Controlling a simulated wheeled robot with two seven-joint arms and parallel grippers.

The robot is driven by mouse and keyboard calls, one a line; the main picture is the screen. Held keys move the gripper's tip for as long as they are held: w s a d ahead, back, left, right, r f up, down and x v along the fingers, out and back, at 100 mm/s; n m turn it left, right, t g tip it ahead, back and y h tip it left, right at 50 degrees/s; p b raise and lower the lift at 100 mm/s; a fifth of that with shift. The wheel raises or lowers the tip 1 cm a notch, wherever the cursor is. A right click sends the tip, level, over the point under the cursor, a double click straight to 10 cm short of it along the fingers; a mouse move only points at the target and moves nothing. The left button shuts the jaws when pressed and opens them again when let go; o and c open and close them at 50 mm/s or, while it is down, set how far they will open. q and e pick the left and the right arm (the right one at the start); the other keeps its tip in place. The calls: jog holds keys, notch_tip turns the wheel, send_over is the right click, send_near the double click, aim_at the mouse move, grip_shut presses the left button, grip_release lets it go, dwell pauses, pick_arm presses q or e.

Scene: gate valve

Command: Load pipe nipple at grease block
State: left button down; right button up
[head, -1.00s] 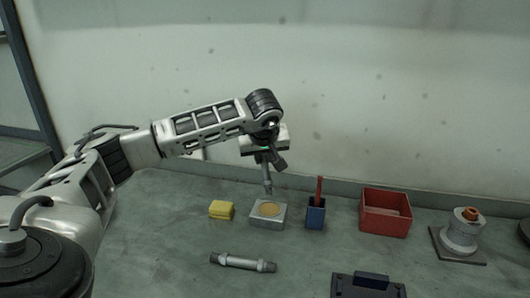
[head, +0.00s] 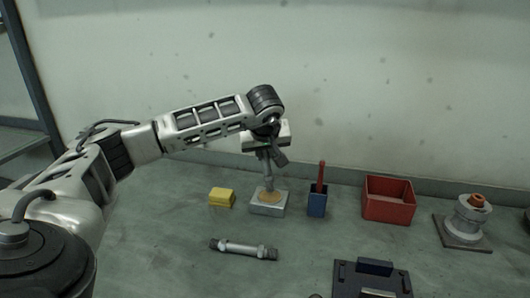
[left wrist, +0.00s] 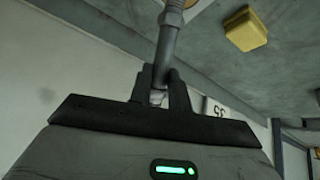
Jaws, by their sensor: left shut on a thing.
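My left gripper (head: 267,157) is shut on a grey pipe nipple (head: 269,178), which hangs roughly upright below it. The nipple also shows between the dark fingers in the left wrist view (left wrist: 169,38). Its lower end is over the tan round grease patch of the grey grease block (head: 266,210) and appears to meet it in the head view. I cannot tell how firmly it touches. A second grey pipe piece (head: 244,249) with thicker ends lies on the table in front of the block. My right gripper is not in view.
A yellow block (head: 221,198) stands left of the grease block. To its right are a blue holder (head: 317,206) with a red stick, a red open bin (head: 388,213) and a grey valve-like fitting (head: 467,222) on a plate. A dark fixture (head: 371,280) is at the front.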

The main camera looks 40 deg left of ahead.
aim_at(265, 158)
pick_arm(q)
jog(key=shift+f+b, duration=0.35)
jog(key=shift+f, duration=0.2)
dwell(0.7)
jog(key=shift+f, duration=0.1)
dwell(0.7)
jog(key=shift+r+p, duration=0.6)
jog(key=shift+p, duration=0.05)
notch_tip(265, 158, up, 4)
jog(key=p, duration=0.3)
jog(key=shift+r+p, duration=0.4)
jog(key=shift+r, duration=0.6)
jog(key=shift+d, duration=0.1)
